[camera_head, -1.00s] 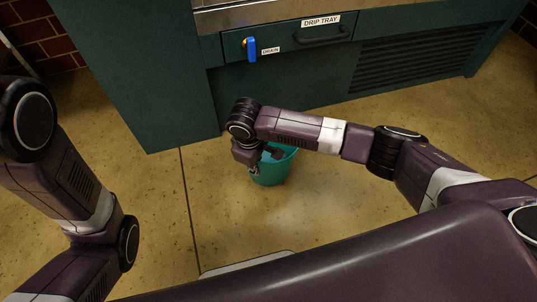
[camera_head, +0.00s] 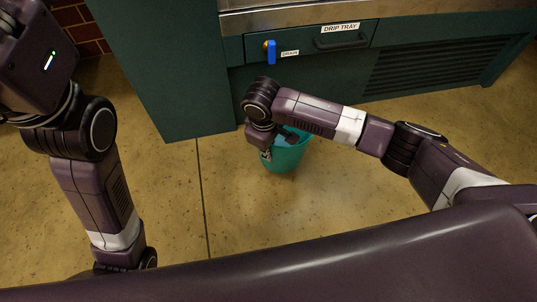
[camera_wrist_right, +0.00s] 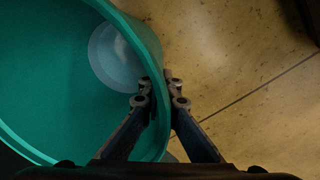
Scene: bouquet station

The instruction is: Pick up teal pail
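The teal pail (camera_head: 287,157) is on the floor in front of the green cabinet, upright as far as I can tell. My right gripper (camera_head: 268,154) reaches down at its left side, and the right arm hides part of the rim. In the right wrist view, the pail (camera_wrist_right: 60,95) opens toward the camera, with a pale round patch inside. My right gripper (camera_wrist_right: 161,92) has one finger inside the pail and one outside, closed on its wall. My left arm stands at the left of the head view, with its gripper out of the picture.
A green cabinet (camera_head: 180,75) stands behind the pail. It carries a drip tray drawer (camera_head: 310,45) and a blue drain valve handle (camera_head: 271,52). The tan floor (camera_head: 225,205) around the pail is clear.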

